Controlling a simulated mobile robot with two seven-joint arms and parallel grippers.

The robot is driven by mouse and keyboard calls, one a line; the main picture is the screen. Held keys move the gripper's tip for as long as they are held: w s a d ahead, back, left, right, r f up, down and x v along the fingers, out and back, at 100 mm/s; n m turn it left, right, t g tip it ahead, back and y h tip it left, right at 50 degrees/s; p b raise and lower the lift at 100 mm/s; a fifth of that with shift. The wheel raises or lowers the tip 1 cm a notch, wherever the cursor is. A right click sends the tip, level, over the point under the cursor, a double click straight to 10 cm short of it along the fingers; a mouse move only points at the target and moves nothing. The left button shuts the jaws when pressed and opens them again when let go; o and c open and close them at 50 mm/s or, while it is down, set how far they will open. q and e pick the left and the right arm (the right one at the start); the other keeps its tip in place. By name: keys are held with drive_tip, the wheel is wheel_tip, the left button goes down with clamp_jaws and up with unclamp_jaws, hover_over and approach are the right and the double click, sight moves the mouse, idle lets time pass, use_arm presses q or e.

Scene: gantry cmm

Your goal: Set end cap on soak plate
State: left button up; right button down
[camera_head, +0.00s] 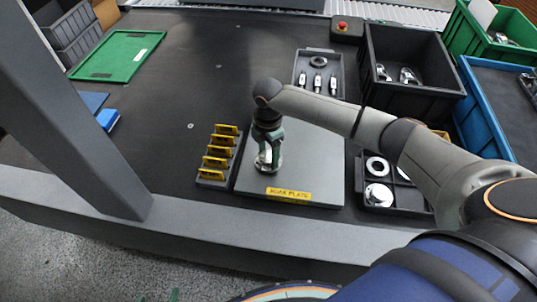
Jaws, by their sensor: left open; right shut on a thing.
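The soak plate (312,165) is a flat grey plate on the dark table, with a yellow "SOAK PLATE" label on its front edge. My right gripper (268,154) points down over the left part of the plate and is shut on a shiny silver end cap (264,161). The gripper partly hides the end cap, and I cannot tell whether it touches the plate. My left gripper (160,296) shows only as small green tips at the bottom edge, apart and away from the plate, open.
A rack with yellow tabs (216,180) stands close left of the plate. A dark tray of round metal parts (364,205) is right of it, and a small grey parts tray (334,58) behind. A black bin (425,100) stands back right. The table's left middle is mostly clear.

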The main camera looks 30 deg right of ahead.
sight(269, 155)
drive_tip(key=shift+f, duration=0.6)
drive_tip(key=shift+c, duration=0.7)
unclamp_jaws()
drive_tip(key=shift+f, duration=0.1)
wheel_tip(269, 155, up, 12)
drive_tip(key=shift+p, duration=0.4)
